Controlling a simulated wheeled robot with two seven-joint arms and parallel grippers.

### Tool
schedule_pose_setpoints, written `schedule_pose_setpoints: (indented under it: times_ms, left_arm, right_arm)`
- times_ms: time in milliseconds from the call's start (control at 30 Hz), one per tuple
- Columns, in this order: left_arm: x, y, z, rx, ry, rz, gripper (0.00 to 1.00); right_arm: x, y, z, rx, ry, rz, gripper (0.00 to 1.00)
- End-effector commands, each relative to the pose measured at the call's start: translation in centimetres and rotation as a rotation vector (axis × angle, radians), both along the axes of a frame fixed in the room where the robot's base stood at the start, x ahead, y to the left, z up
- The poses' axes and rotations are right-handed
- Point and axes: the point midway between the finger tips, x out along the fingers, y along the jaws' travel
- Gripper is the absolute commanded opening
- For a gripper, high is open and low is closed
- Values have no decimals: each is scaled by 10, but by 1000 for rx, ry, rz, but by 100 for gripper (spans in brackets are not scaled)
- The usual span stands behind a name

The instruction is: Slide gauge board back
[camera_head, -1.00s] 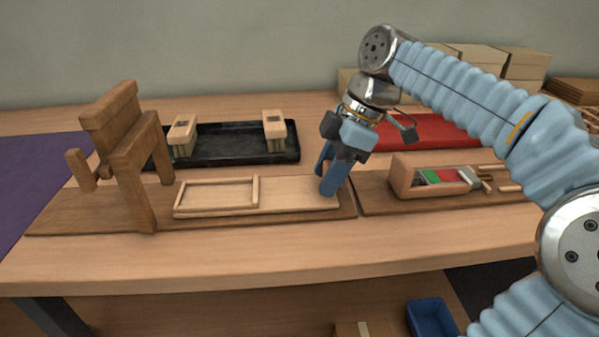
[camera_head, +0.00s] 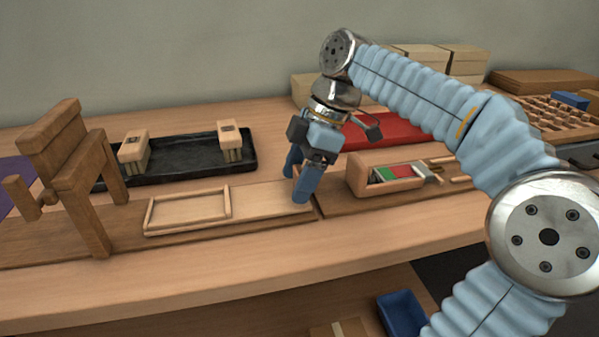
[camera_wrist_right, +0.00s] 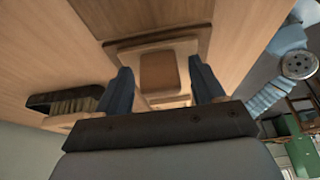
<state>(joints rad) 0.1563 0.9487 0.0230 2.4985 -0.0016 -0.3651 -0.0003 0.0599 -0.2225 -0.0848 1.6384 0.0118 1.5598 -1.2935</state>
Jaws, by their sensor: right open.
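The gauge board (camera_head: 268,200) is a long, pale wooden board with a raised rectangular frame (camera_head: 188,208) on its left part. It lies flat on a brown base board (camera_head: 124,252), to the right of a wooden upright stand (camera_head: 77,165). My right gripper (camera_head: 297,187) points down at the board's right end, with its blue fingers apart. In the right wrist view the open fingers (camera_wrist_right: 162,85) stand either side of a pale piece with a brown rectangular patch (camera_wrist_right: 160,72); I cannot tell whether they touch it. My left gripper is out of view.
A black tray (camera_head: 190,170) with two brushes stands behind the board. A wooden box (camera_head: 358,181) with coloured contents sits to the right, before a red mat (camera_head: 395,130). Boxes stand at the back right. The front table strip is clear.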

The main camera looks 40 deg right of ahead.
Motion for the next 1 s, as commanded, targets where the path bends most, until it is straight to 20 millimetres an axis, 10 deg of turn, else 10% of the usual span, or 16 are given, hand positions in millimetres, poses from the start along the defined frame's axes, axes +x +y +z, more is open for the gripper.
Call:
schedule_pose_setpoints:
  times_ms: [633, 1000]
  left_arm:
    - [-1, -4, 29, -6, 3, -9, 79]
    - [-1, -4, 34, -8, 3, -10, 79]
  right_arm:
    - [-18, -40, 110, -1, -2, -1, 68]
    - [-23, -48, 128, 0, 0, 0, 68]
